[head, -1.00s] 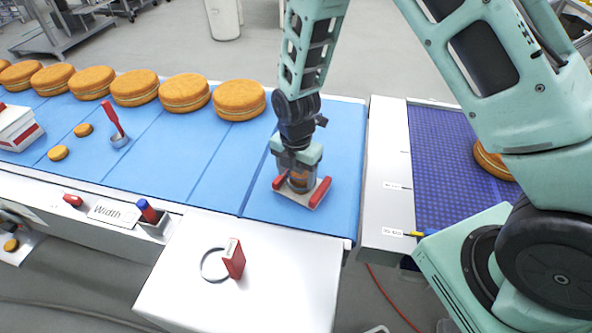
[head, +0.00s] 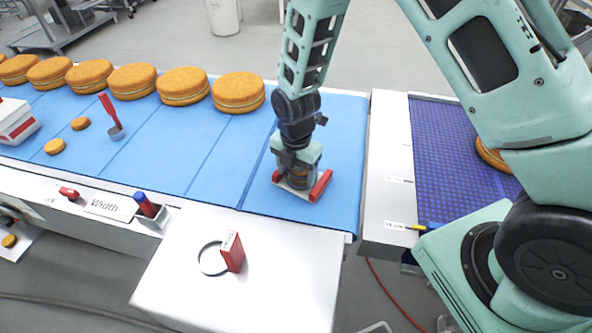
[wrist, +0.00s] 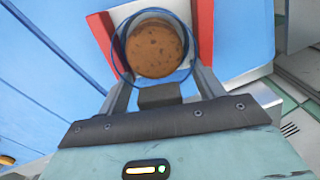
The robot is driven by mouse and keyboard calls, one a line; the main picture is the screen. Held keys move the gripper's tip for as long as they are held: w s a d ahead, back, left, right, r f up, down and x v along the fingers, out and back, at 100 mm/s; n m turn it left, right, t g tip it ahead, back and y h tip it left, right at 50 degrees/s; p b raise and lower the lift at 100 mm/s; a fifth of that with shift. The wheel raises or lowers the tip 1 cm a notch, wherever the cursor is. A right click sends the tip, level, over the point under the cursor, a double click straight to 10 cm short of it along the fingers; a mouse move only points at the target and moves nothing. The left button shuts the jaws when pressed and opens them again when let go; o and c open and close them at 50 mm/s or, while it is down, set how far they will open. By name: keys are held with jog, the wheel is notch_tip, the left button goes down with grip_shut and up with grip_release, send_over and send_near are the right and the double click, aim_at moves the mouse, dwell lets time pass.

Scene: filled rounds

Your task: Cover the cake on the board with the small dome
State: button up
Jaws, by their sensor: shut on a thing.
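My gripper (head: 297,172) is shut on the small clear dome (wrist: 121,62), which has a blue rim in the wrist view. Its two fingers sit on opposite sides of the dome. Seen from the wrist, the rim rings the round brown cake (wrist: 155,50); the cake lies inside it, a little off its centre. The cake is on a white board with red ends (head: 321,185), which lies on the blue belt. The dome is around or just over the cake; I cannot tell if its rim touches the board.
A row of large orange sandwich cakes (head: 238,92) stands along the belt's far side. A red-handled scoop (head: 110,112), small cakes (head: 55,146) and a red-and-white box (head: 14,122) lie left. A white side table (head: 180,280) holds a ring (head: 212,258) and red block (head: 232,252).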

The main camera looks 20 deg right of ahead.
jog(key=shift+f, duration=0.1)
dwell(0.3)
jog(key=o, duration=1.2)
jog(key=shift+r+p, duration=2.5)
jog(key=shift+r, duration=1.05)
jog(key=shift+s+a+r+b, duration=0.15)
jog(key=shift+s+a+b, duration=0.05)
jog(key=shift+a+b, duration=0.1)
jog(key=s+a+r+m+y+b, duration=0.1)
jog(key=s+a+r+m+b, duration=0.4)
jog(key=s+r+m, duration=0.25)
jog(key=s+r+m+b, duration=0.1)
jog(key=s+m+b, duration=0.1)
jog(key=s+m, duration=0.3)
jog(key=s+d+r+m+b, duration=0.1)
jog(key=s+m, duration=0.4)
jog(key=s, duration=0.5)
jog(key=shift+s+d+r+b, duration=0.25)
jog(key=shift+r+b, duration=0.1)
jog(key=shift+b, duration=0.55)
